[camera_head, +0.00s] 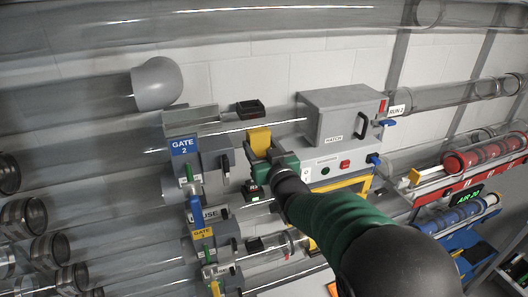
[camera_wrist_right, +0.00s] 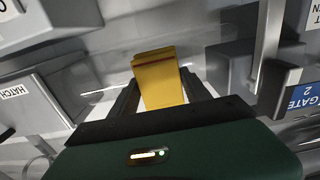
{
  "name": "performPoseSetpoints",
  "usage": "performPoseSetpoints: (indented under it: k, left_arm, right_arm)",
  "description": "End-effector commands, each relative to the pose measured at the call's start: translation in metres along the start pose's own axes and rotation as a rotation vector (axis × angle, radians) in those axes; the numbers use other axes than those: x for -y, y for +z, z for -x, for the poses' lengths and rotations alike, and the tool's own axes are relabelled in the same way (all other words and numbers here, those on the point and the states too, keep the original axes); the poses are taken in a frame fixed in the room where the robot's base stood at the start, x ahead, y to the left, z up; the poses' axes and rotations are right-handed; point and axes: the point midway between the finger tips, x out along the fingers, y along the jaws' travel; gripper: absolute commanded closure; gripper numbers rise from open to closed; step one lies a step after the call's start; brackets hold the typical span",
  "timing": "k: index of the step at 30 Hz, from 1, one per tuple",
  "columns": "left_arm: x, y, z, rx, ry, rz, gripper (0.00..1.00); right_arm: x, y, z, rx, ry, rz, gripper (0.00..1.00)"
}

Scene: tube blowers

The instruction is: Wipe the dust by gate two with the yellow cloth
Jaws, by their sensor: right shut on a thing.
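The yellow cloth (camera_head: 259,139) is a folded block held in my right gripper (camera_head: 262,156), which is shut on it. In the right wrist view the cloth (camera_wrist_right: 158,78) sticks out between the two dark fingers. Gate two (camera_head: 184,147), with a blue "GATE 2" sign, stands just left of the gripper in the head view. The sign's edge also shows at the right of the wrist view (camera_wrist_right: 305,96). The cloth is in front of a clear tube, but I cannot tell whether it touches. I cannot make out the dust. My left gripper is not in view.
A grey hatch box (camera_head: 338,120) stands right of the gripper, above a panel with buttons (camera_head: 345,163). A small black tray (camera_head: 250,107) sits above the cloth. A lower gate (camera_head: 203,234) is below gate two. Racks with red (camera_head: 485,153) and blue (camera_head: 455,217) canisters stand at right.

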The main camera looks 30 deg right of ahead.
Motion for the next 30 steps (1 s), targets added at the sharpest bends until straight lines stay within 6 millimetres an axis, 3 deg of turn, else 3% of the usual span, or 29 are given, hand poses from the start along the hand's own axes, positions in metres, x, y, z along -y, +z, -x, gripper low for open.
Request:
performPoseSetpoints:
  k: [30]
  left_arm:
    - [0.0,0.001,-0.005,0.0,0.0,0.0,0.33]
  right_arm:
    - [-0.001,-0.001,-0.009,-0.003,0.001,0.001,0.77]
